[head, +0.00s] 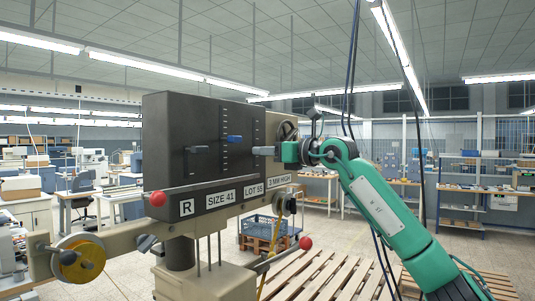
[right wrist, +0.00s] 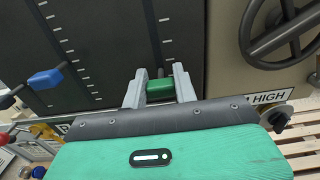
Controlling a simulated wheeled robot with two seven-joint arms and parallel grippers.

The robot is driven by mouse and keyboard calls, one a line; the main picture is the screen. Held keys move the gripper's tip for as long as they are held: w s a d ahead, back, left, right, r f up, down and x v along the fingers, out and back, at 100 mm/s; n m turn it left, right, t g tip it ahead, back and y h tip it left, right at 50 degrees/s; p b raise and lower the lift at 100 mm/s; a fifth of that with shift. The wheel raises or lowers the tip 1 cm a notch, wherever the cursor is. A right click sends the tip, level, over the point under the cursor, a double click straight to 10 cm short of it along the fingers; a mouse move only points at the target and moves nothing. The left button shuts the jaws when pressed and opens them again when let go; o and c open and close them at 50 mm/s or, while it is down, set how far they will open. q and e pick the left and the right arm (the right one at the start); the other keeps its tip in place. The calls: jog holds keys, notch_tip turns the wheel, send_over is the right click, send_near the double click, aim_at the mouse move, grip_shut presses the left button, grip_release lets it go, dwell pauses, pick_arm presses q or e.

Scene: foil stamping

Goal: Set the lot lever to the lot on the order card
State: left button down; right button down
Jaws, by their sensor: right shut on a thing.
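The dark press panel (head: 170,125) carries levers in upright slots with white scale marks. A blue-handled lever (head: 233,139) shows at its middle; it also shows in the right wrist view (right wrist: 45,78). A dark-handled lever (head: 197,149) sits further left and a little lower. My right gripper (head: 264,150) is at the panel's right side. In the right wrist view its fingers (right wrist: 159,82) are shut on a green lever handle (right wrist: 160,89), beside a column of marks. Plates below read R, SIZE 41, LOT 55 (head: 254,188) and 2 MM HIGH (head: 280,181). My left gripper is not in view.
A handwheel (right wrist: 285,30) is close right of my right gripper. Red ball knobs (head: 158,199) stick out below the panel, another (head: 305,243) lower right. A yellow reel (head: 80,259) is at lower left. Wooden pallets (head: 325,277) lie on the floor.

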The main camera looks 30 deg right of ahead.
aim_at(254, 128)
notch_tip(254, 128, up, 6)
jog(key=p, duration=0.3)
jog(key=shift+r, duration=0.15)
jog(key=c, duration=1.1)
grip_release()
jog(key=shift+w, duration=0.1)
